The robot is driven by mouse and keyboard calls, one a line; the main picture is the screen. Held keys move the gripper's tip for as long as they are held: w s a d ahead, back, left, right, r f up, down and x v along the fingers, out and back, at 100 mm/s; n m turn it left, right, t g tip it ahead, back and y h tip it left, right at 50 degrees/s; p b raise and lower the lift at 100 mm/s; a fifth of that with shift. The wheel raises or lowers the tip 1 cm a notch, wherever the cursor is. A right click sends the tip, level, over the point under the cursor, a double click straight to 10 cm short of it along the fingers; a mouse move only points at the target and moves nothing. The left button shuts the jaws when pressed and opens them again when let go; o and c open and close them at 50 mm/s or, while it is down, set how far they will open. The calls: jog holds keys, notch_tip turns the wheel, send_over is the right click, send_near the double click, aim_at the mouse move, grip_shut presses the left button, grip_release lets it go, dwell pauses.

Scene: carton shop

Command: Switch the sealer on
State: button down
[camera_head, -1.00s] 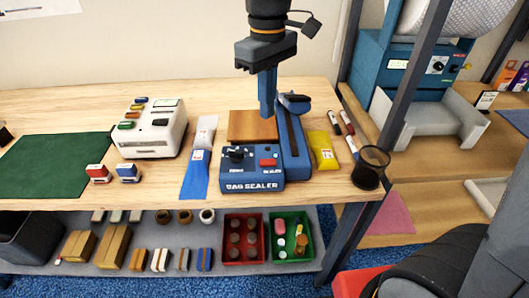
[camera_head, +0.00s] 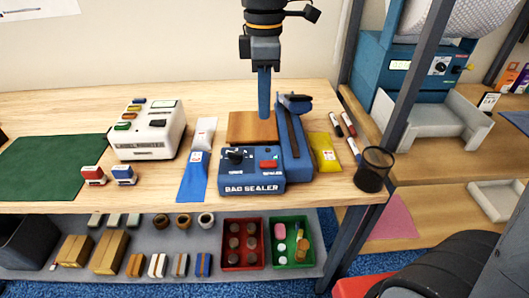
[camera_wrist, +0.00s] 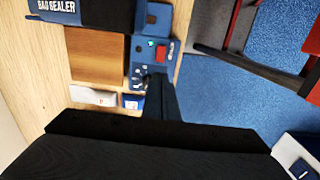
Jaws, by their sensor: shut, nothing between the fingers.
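The blue bag sealer (camera_head: 252,182) stands on the wooden bench, with a black dial (camera_head: 235,156) and a red switch (camera_head: 268,164) on its front panel. Its long blue arm (camera_head: 294,145) runs back along the right side, and a brown wooden plate (camera_head: 252,127) lies behind the panel. My gripper (camera_head: 264,113) is shut and empty, pointing down above the plate, behind the panel and apart from the switch. The wrist view shows the red switch (camera_wrist: 160,53) beyond the gripper's fingers (camera_wrist: 157,84). Whether the switch is on or off cannot be told.
A white device with coloured buttons (camera_head: 149,135), a blue bag (camera_head: 193,178) and stamps (camera_head: 94,175) are left of the sealer. A yellow packet (camera_head: 323,152), markers (camera_head: 349,125) and a black mesh cup (camera_head: 373,170) are at right. A dark post (camera_head: 407,90) rises beyond.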

aim_at(270, 163)
notch_tip(270, 163, down, 14)
jog(key=p, duration=0.3)
dwell(0.5)
jog(key=shift+s+f, duration=0.1)
jog(key=shift+f, duration=0.1)
jog(key=shift+d, duration=0.1)
jog(key=shift+d+r+p, duration=0.1)
jog(key=shift+d+p, duration=0.4)
jog(key=shift+d, duration=0.2)
jog(key=shift+r, duration=0.15)
